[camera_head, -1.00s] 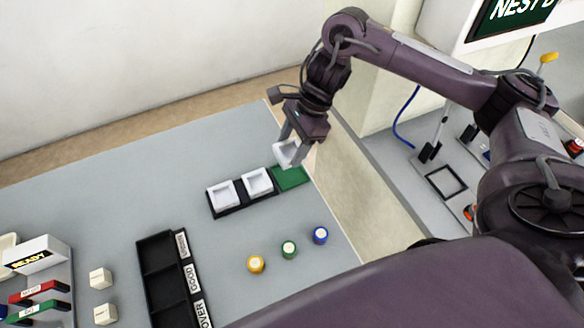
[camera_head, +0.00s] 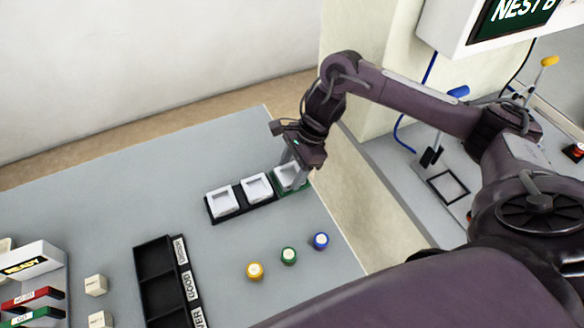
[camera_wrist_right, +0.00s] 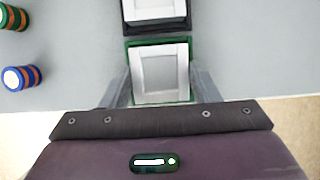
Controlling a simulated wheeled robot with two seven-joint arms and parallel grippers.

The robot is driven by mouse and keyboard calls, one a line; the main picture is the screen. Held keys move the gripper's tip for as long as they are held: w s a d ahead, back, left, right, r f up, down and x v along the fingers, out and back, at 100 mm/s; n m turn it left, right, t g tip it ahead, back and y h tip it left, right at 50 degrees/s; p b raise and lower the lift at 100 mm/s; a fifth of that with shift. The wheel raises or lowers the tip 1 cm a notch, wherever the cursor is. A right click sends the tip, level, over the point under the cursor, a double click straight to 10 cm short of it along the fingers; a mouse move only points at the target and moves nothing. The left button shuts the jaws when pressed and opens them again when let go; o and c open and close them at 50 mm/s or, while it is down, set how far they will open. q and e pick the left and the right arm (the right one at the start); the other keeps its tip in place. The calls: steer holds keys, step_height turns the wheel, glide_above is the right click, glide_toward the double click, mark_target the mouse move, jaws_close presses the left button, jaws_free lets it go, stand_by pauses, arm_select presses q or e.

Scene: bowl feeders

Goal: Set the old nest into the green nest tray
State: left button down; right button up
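The old nest, a white square dish (camera_head: 289,175), sits level in the green nest tray (camera_head: 296,191) at the right end of the row. In the right wrist view the nest (camera_wrist_right: 160,75) lies inside the green rim (camera_wrist_right: 128,46). My right gripper (camera_head: 291,170) is down at the tray, with one finger on each side of the nest. In the right wrist view the fingers (camera_wrist_right: 160,88) lie close along its sides and appear shut on it. The nest's underside is hidden. My left gripper is not in view.
Two white nests (camera_head: 222,200) (camera_head: 257,187) sit in black trays just left of the green one. Yellow, green and blue round pieces (camera_head: 289,255) stand in front. A black sorting tray (camera_head: 158,275) lies to the left. The table behind the row is clear.

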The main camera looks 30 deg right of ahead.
steer(key=o, duration=0.4)
steer(key=shift+r+p, duration=0.3)
steer(key=shift+p, duration=0.05)
steer(key=v, duration=0.7)
steer(key=shift+d, duration=0.15)
